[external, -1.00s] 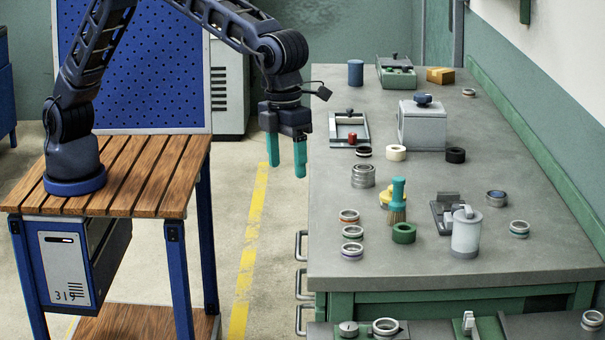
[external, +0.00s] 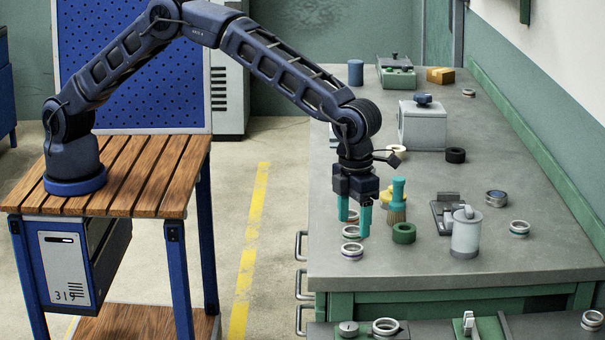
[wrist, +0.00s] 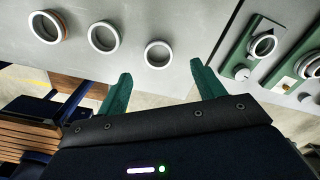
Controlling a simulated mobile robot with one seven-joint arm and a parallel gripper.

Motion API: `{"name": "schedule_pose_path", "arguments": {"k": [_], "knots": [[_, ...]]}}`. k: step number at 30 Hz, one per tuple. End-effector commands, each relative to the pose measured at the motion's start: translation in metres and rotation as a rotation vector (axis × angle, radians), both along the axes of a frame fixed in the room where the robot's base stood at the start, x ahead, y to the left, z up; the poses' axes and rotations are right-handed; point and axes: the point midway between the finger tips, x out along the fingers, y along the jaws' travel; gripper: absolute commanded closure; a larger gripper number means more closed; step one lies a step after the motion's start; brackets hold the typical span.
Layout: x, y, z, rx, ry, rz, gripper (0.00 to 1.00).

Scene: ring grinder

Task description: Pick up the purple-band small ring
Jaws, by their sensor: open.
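The purple-band small ring (external: 352,255) lies flat near the left front edge of the bench, nearest the front in a row of three similar rings. In the wrist view, the ring at the right of the row (wrist: 158,67) appears to be this one; its band colour is not clear there. My gripper (external: 354,219) points down with its teal fingers apart and empty, above the row. In the wrist view my gripper (wrist: 160,75) has the right-hand ring just beyond the gap between its fingertips. The fingers partly hide the two other rings in the external view.
A middle ring (wrist: 104,50) and an orange-banded ring (wrist: 47,41) lie beside it. A green roll (external: 404,233), a teal-handled brush (external: 397,204) and a grey canister (external: 466,236) stand to the right. The bench front is clear.

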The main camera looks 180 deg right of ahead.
Motion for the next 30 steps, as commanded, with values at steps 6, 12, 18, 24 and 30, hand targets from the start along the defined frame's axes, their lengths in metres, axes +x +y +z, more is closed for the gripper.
{"name": "schedule_pose_path", "arguments": {"k": [6,12,18,24,30], "knots": [[-0.001,0.0,-0.013,0.0,0.001,0.0,0.32],[-0.002,-0.001,-0.038,-0.001,0.0,0.0,0.32],[-0.002,-0.001,-0.058,0.0,-0.001,0.0,0.32],[-0.002,-0.001,-0.059,0.0,-0.001,0.0,0.32],[-0.002,-0.001,-0.058,0.0,-0.001,0.0,0.69]]}}
